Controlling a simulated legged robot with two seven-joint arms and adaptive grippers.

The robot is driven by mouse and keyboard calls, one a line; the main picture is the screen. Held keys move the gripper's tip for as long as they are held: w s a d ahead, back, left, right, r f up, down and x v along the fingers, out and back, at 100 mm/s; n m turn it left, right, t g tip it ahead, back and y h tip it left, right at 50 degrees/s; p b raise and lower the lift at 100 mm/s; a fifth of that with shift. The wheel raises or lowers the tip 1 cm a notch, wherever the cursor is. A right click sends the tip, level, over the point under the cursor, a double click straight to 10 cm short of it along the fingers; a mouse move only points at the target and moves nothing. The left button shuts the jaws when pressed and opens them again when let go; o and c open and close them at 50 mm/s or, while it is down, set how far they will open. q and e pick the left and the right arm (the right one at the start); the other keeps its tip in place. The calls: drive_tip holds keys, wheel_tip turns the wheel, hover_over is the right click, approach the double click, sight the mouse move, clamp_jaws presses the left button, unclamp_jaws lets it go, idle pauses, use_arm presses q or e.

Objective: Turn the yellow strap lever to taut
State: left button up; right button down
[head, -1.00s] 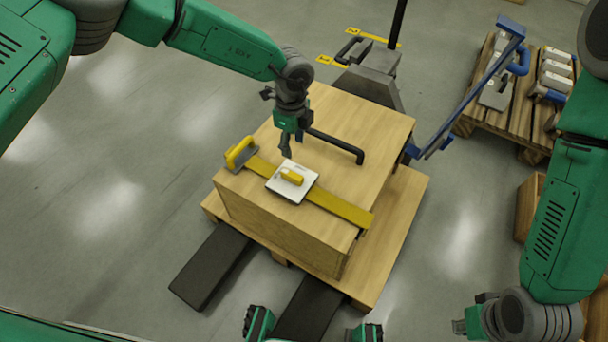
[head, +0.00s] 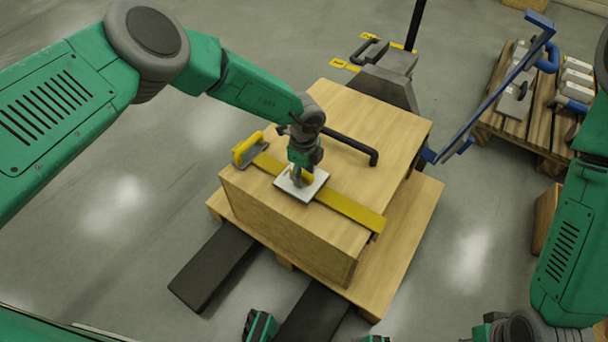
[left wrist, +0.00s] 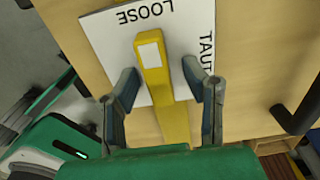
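My left gripper (left wrist: 160,78) is open, with one finger on each side of the lever and visible gaps. In the head view the left gripper (head: 297,182) is down over the plate (head: 314,188) and hides most of the lever. A part of my right gripper (head: 487,329) shows at the bottom edge; its fingers are unclear.
The yellow strap (head: 350,208) crosses the wooden crate (head: 375,125), with a yellow-handled fitting (head: 247,150) at its left. A black bar handle (head: 350,144) rises behind the gripper. A blue frame (head: 500,85) and loaded pallet (head: 508,128) stand right.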

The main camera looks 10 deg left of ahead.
use_arm(q)
clamp_jaws()
drive_tip(key=shift+m, duration=0.4)
drive_tip(key=m+p, duration=0.1)
drive_tip(key=m, duration=0.2)
drive_tip(key=shift+s+r+m, duration=0.1)
drive_tip(key=shift+s+m, duration=0.05)
drive_tip(key=shift+m, duration=0.15)
drive_tip(key=m, duration=0.4)
drive_tip(key=shift+a+m, duration=0.2)
drive_tip(key=shift+m, duration=0.1)
drive_tip(key=m, duration=0.4)
drive_tip(key=shift+a+m, duration=0.15)
drive_tip(key=shift+m, duration=0.15)
drive_tip(key=shift+a+m+b, duration=0.1)
drive_tip(key=shift+m+b, duration=0.2)
drive_tip(key=shift+m, duration=1.9)
